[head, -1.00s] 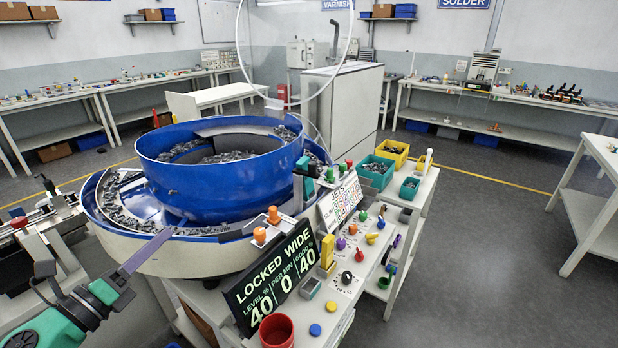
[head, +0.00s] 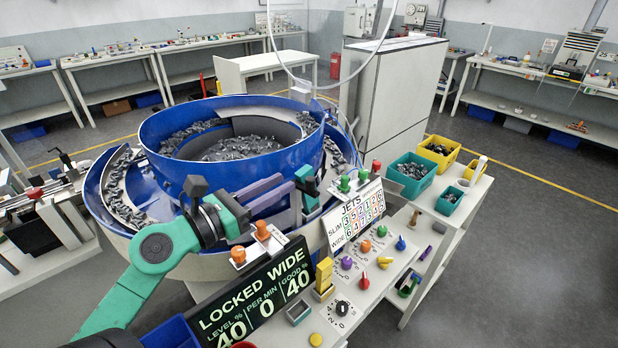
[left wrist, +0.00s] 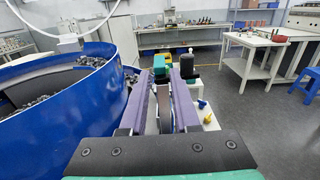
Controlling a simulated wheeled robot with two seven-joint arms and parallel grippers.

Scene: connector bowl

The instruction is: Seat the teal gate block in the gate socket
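The teal gate block (head: 305,173) stands at the near right side of the blue bowl's rim, with a dark part below it. My left gripper (head: 290,184) has two purple fingers pointing at the block from the left. The fingers stand apart, and their tips are close to the block; I cannot tell whether they touch it. In the left wrist view the open fingers (left wrist: 165,82) show a gap between them, with teal (left wrist: 160,63) just beyond the tips. The gate socket cannot be made out clearly. My right gripper is not in view.
The blue bowl (head: 215,185) full of grey parts is left of the block. A "LOCKED WIDE" display (head: 262,295), orange knobs (head: 262,231) and a "JETS" card (head: 355,215) are close by. A control bench (head: 385,290) with coloured knobs is to the right.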

